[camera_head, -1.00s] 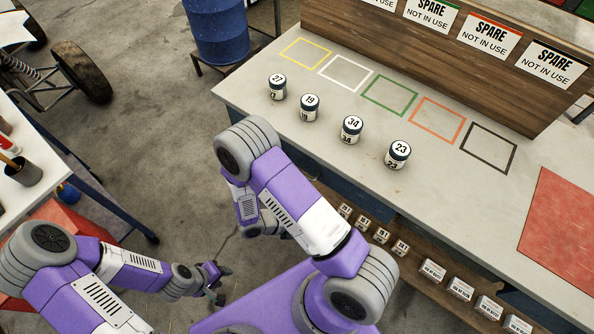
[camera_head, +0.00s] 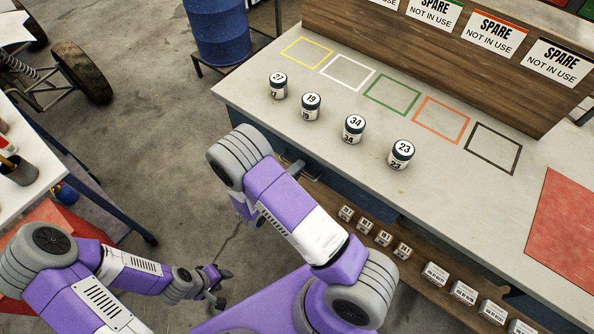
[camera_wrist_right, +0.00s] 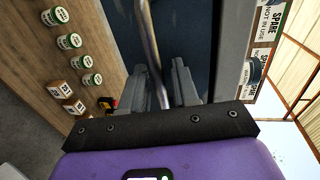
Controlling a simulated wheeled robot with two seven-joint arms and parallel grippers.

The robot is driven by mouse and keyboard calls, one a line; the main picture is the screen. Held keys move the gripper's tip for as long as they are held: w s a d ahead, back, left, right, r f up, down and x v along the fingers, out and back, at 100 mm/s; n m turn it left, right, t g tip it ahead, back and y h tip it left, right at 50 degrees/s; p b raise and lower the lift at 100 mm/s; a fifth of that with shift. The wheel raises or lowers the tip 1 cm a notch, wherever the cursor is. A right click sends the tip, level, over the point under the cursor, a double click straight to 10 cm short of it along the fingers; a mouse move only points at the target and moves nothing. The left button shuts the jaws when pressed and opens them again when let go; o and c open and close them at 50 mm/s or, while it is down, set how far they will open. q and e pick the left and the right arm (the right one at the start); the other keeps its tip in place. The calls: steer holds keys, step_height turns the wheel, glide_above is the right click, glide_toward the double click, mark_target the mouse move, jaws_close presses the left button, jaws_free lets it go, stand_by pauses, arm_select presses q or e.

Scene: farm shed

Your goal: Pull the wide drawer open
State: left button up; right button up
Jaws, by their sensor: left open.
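The wide drawer has a dark blue front (camera_wrist_right: 188,35) under the workbench top. A bar handle (camera_wrist_right: 150,45) crosses this front in the right wrist view. My right gripper (camera_wrist_right: 166,80) has its two fingers on either side of the bar, close to it. I cannot tell whether they press on it. In the head view my right forearm hides much of the drawer; a grey handle part (camera_head: 312,177) shows beside the arm, below the bench edge. My left gripper (camera_head: 224,288) is open and empty over the floor, away from the drawer.
The workbench top (camera_head: 440,185) carries several numbered pots and coloured outlines. A lower shelf (camera_head: 400,268) holds several small labelled boxes. A blue barrel (camera_head: 217,30) stands behind, and a second table (camera_head: 40,200) is at the left. The floor (camera_head: 150,100) between is open.

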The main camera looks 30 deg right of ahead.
jaws_close()
stand_by(0.4)
